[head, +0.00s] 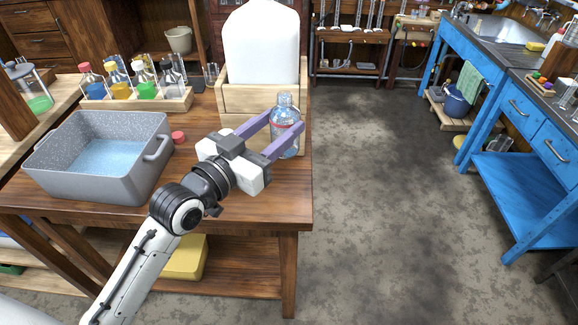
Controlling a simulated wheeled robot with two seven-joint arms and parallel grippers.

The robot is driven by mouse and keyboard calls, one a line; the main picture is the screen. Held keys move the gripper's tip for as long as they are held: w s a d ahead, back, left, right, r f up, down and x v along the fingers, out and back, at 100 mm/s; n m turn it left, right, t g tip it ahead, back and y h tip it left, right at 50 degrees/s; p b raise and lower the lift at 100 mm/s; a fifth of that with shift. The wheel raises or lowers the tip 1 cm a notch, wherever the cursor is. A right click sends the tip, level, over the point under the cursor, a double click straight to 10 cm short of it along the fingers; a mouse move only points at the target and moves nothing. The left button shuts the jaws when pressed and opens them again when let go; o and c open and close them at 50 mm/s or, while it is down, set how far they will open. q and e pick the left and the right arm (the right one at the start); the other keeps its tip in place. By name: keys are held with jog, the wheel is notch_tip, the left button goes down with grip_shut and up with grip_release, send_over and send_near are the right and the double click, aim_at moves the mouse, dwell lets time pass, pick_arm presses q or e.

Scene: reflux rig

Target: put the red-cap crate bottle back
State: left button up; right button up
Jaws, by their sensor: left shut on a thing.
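My left gripper (286,126) has its two purple fingers shut around a clear, bluish bottle (286,140) near the table's right edge. The held bottle is upright, with no coloured cap visible on its top. I cannot tell whether its base touches the table. A wooden crate (135,104) at the back left of the table holds several small bottles. The red-capped bottle (91,84) stands at the crate's left end, with yellow-, white- and dark-capped ones to its right. My right gripper is out of view.
A grey speckled tub (150,165) with water stands front left on the wooden table (270,200). A loose red cap (178,137) lies beside it. A big white jug (262,45) sits in a wooden holder (235,98) behind the held bottle. Blue benches (520,190) stand far right.

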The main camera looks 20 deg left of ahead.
pick_arm(q)
notch_tip(320, 180, down, 10)
jog(key=shift+s+r+b, duration=0.1)
jog(key=shift+r+b, duration=0.15)
jog(key=shift+b, duration=0.55)
jog(key=o, duration=1.2)
jog(key=shift+f, duration=0.15)
jog(key=v, duration=1.2)
jog(key=shift+r, duration=0.25)
